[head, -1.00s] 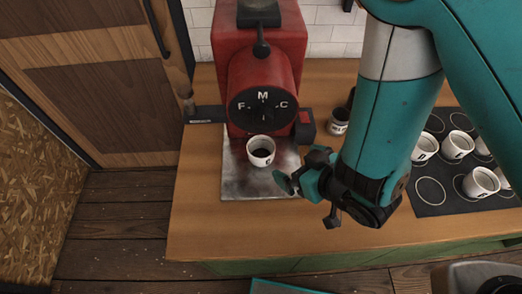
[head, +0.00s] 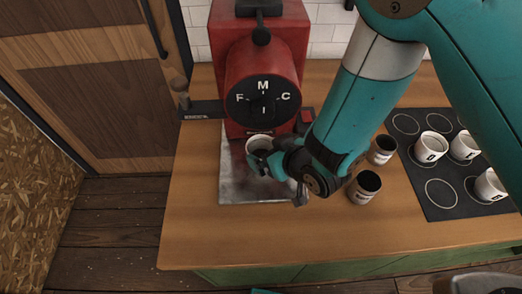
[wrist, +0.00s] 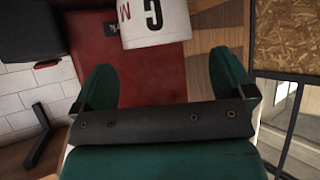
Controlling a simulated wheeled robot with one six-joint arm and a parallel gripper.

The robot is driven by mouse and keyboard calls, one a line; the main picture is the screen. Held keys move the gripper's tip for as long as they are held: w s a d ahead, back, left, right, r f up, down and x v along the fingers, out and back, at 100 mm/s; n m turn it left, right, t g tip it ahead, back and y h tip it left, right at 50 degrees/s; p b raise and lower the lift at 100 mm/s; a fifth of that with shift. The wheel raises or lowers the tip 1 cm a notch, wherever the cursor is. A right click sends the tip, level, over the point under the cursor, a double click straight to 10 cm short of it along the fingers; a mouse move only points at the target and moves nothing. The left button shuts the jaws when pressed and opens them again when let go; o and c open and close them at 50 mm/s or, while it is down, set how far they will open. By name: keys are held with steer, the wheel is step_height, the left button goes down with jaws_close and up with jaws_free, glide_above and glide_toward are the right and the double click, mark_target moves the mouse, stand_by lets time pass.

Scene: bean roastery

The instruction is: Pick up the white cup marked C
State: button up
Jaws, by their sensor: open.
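The white cup (head: 257,143) stands on the grinder's metal tray, just below the dial, partly hidden by my gripper in the head view. In the wrist view the white cup (wrist: 157,24) shows at the top edge with a large black C on its side and part of a red mark. My gripper (head: 266,163) is at the near side of the cup, low over the tray. In the wrist view my gripper (wrist: 163,65) has its two green fingers wide apart, with the cup ahead of the gap between them. Nothing is held.
The red grinder (head: 262,65) with its F, M, C dial stands right behind the cup. The metal tray (head: 235,185) lies under it. Two dark-filled cups, one at the back (head: 382,150) and one nearer (head: 364,187), stand right of my arm. A black mat (head: 440,200) holds several white cups.

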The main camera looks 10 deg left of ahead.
mark_target(253, 143)
steer(key=shift+p+x, duration=1.4)
steer(key=shift+x, duration=1.55)
steer(key=shift+d+f, duration=0.15)
steer(key=shift+d, duration=0.05)
steer(key=c, duration=0.9)
steer(key=shift+c, duration=0.4)
